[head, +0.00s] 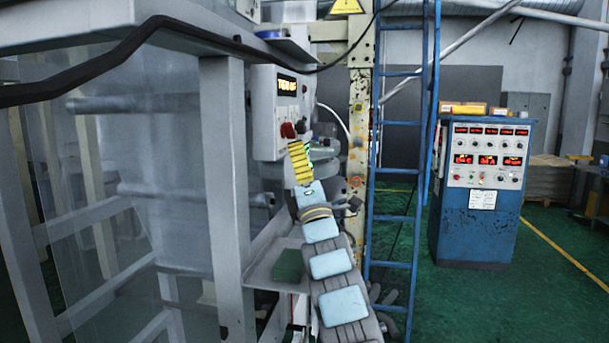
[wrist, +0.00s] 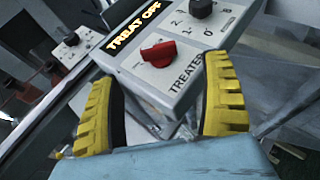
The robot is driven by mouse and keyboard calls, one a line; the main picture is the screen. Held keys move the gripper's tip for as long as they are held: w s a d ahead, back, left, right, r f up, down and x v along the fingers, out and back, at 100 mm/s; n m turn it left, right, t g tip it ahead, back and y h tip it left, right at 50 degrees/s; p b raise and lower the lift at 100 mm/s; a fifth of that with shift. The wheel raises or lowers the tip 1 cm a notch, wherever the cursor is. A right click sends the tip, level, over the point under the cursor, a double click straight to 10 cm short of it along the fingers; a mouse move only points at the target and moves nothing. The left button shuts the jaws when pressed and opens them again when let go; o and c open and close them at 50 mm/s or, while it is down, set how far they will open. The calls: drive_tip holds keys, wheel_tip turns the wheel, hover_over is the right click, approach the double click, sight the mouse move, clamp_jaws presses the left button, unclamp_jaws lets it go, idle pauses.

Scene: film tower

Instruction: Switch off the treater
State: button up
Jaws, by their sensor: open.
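The treater box (head: 266,115) is a light grey panel on the machine frame in the head view. In the wrist view the box (wrist: 170,90) has a lit display (wrist: 134,29) that reads TREAT OFF. Its red knob (wrist: 160,53) is marked TREATER, and a black knob (wrist: 201,8) sits beyond it. The red knob (head: 288,130) also shows in the head view. My gripper (head: 298,145) has yellow fingers and is in front of the box, just below the red knob. In the wrist view my gripper (wrist: 160,68) is open and empty, with the knob appearing between the fingertips.
A blue ladder (head: 400,170) stands right of my arm, beside a cream post (head: 362,120). A blue control cabinet (head: 478,225) with red displays stands farther right. A black cable (head: 200,38) crosses the upper left. Green floor (head: 545,270) is clear at right.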

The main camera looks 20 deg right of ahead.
drive_tip(key=shift+v, duration=1.8)
drive_tip(key=shift+d+r, duration=0.1)
